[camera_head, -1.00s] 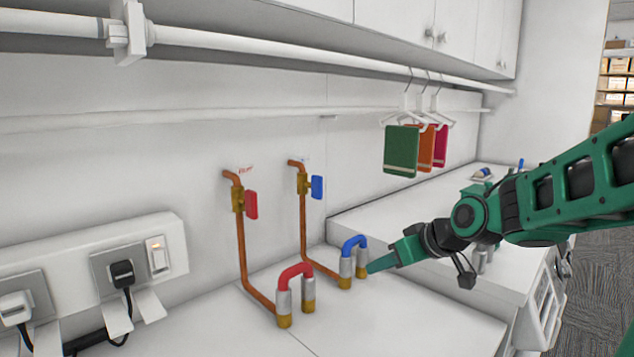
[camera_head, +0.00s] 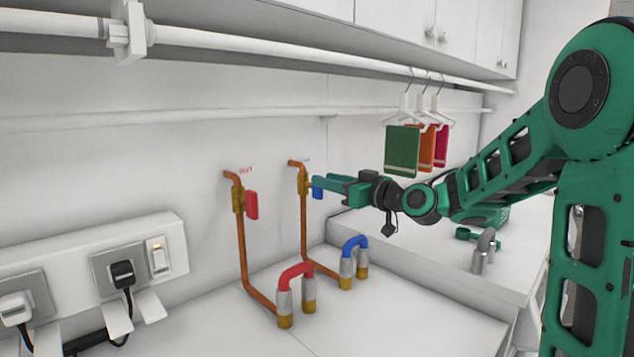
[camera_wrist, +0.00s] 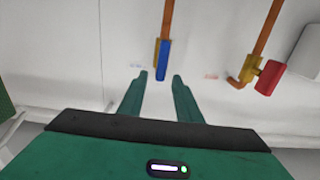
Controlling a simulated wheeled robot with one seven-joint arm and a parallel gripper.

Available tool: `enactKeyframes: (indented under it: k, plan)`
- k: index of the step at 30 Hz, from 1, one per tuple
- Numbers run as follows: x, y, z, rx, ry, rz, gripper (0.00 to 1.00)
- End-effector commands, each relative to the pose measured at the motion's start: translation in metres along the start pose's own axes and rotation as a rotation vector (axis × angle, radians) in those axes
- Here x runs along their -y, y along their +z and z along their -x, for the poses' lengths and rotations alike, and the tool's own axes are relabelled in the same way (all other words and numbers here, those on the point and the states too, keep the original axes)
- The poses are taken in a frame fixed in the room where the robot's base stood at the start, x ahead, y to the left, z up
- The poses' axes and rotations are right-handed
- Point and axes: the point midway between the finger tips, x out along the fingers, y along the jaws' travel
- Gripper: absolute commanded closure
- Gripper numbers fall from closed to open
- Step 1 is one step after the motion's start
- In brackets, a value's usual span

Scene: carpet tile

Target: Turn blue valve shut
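The blue valve handle (camera_head: 317,194) sits on a brass body (camera_head: 303,184) on a copper pipe against the white wall. In the head view my gripper (camera_head: 314,182) is at the handle and covers its upper part. In the wrist view the blue handle (camera_wrist: 162,62) stands edge-on, just beyond the gap between my two green fingers (camera_wrist: 160,78). The fingers are apart with nothing seen between them. Whether either finger touches the handle I cannot tell.
A red valve handle (camera_head: 251,205) on its own copper pipe is left of the blue one. Red (camera_head: 296,271) and blue (camera_head: 355,241) hoses stand below on the white counter. Coloured cloths (camera_head: 402,152) hang on the right. A white rail runs along the wall.

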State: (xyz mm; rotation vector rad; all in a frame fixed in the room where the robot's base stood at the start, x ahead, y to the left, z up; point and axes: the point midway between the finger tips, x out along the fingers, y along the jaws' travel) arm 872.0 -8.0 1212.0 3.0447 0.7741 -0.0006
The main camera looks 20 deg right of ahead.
Motion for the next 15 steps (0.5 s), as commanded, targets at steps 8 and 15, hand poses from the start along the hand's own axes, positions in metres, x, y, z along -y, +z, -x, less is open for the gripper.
enactKeyframes:
  k: [8,15]
  plan:
    - [0.0,0.0,-0.034,0.0,-0.001,0.0,0.69]
    - [0.0,0.0,-0.04,0.001,0.001,0.0,0.69]
